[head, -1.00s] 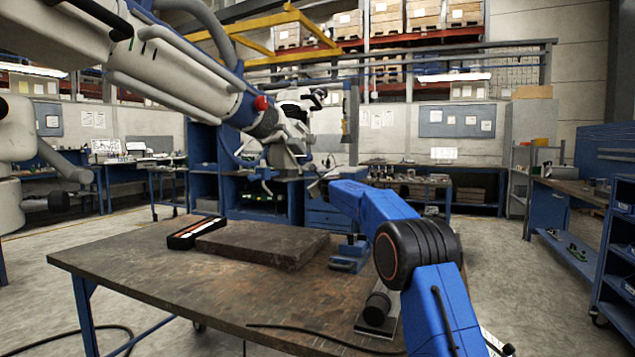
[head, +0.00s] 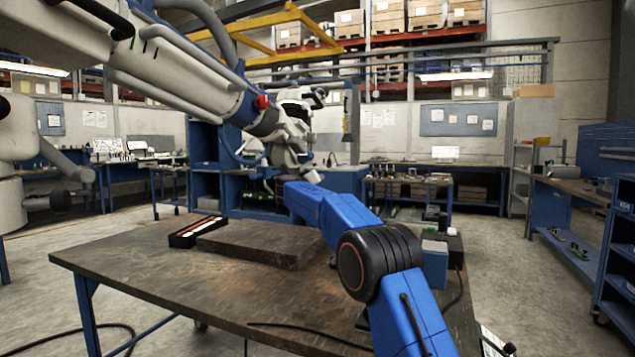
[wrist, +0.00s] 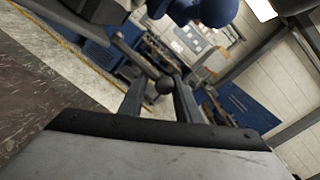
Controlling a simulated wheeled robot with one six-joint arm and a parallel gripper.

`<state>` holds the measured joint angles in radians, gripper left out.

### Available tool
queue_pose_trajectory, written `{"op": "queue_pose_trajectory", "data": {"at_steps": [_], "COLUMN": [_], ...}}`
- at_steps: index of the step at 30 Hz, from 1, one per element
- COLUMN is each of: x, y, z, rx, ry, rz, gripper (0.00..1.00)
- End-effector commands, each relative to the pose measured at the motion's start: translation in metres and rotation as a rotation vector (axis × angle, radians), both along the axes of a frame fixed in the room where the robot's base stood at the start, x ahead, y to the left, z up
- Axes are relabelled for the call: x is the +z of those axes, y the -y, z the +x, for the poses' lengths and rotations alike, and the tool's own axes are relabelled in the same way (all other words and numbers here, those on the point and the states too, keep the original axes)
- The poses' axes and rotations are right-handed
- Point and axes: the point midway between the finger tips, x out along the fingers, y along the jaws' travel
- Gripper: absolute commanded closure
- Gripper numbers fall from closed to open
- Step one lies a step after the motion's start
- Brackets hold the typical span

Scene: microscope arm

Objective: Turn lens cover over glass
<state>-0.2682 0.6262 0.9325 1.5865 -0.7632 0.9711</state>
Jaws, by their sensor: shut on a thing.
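The microscope head (head: 292,135) hangs at the end of a large white jointed arm (head: 185,75), above and behind the worktable. Its underside shows as dark and blue parts at the top of the wrist view (wrist: 205,10). My gripper (wrist: 160,95) has its two grey fingers around a small dark ball knob (wrist: 165,85). The knob sits at the end of a thin dark rod (wrist: 135,52) that rises to the upper left. In the head view my blue arm reaches to just below the microscope head, and my fingers cannot be made out. I cannot make out the glass.
The worktable (head: 150,275) stands below, with a dark slab (head: 260,242) and a black tray of tools (head: 198,230) on it. A small blue-and-black device (head: 435,258) is at its right edge. The table's front left is clear.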

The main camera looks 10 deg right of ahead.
Motion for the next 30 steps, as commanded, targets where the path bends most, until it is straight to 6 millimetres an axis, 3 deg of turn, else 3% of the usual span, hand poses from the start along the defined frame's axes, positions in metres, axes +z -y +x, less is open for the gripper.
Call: {"op": "queue_pose_trajectory", "data": {"at_steps": [1, 15, 30], "x": [0.006, 0.007, 0.007], "y": [-0.01, -0.023, -0.027], "z": [-0.002, -0.015, -0.02], "rx": [-0.022, -0.259, -0.314], "ry": [0.009, 0.011, 0.008], "rz": [-0.001, -0.004, -0.002], "gripper": [1.0, 1.0, 1.0]}}
